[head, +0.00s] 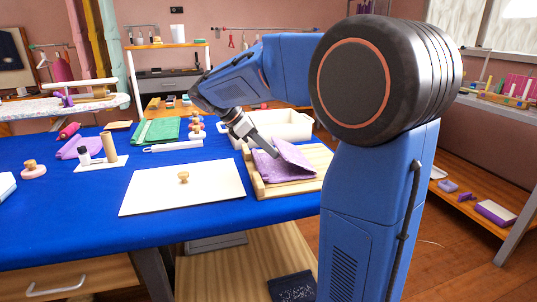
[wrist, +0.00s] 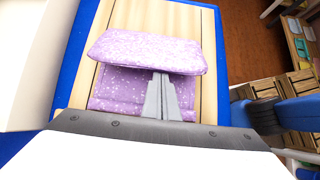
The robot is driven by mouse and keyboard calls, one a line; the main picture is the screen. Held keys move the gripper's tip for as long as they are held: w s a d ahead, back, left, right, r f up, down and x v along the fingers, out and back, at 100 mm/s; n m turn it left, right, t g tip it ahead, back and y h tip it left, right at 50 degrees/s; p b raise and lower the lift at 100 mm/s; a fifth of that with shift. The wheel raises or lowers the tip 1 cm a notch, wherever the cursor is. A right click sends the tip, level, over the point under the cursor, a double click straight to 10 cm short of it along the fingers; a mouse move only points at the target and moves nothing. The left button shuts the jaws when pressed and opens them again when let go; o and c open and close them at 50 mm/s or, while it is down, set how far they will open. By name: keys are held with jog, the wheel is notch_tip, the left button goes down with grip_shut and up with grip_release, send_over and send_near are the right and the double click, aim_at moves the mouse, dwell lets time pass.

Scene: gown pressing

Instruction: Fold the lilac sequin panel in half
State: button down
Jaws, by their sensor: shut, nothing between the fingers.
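The lilac sequin panel (head: 287,161) lies on a pale wooden board (head: 318,155) at the right part of the blue table. In the wrist view the panel (wrist: 148,48) shows two layers: a raised flap on the far side stands over a flat lower part (wrist: 122,92). A gap shows between the two layers on the near side. My gripper (wrist: 163,76) is shut and empty, with its fingertips at the near edge of the flap. In the head view my gripper (head: 272,151) reaches down to the panel's left side. Whether the tips touch the cloth I cannot tell.
A white board with a wooden knob (head: 183,177) lies left of the wooden board. A cream bin (head: 290,126) stands behind. Green cloth (head: 158,130), a white bar (head: 174,146) and another lilac cloth (head: 82,149) lie farther left. Bare blue table (head: 80,215) shows at the front left.

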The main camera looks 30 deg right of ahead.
jog(key=d+r+y, duration=0.1)
jog(key=r, duration=0.1)
jog(key=s+d+r+t+y, duration=0.1)
jog(key=r+y, duration=0.1)
jog(key=shift+d+y, duration=0.3)
jog(key=shift+d, duration=0.05)
jog(key=shift+s+d+r, duration=0.15)
jog(key=shift+d+r, duration=0.3)
jog(key=shift+d, duration=0.1)
jog(key=shift+r, duration=0.2)
jog(key=shift+r, duration=0.65)
notch_tip(320, 180, up, 10)
send_over(276, 167)
jog(key=shift+f, duration=0.2)
dwell(0.5)
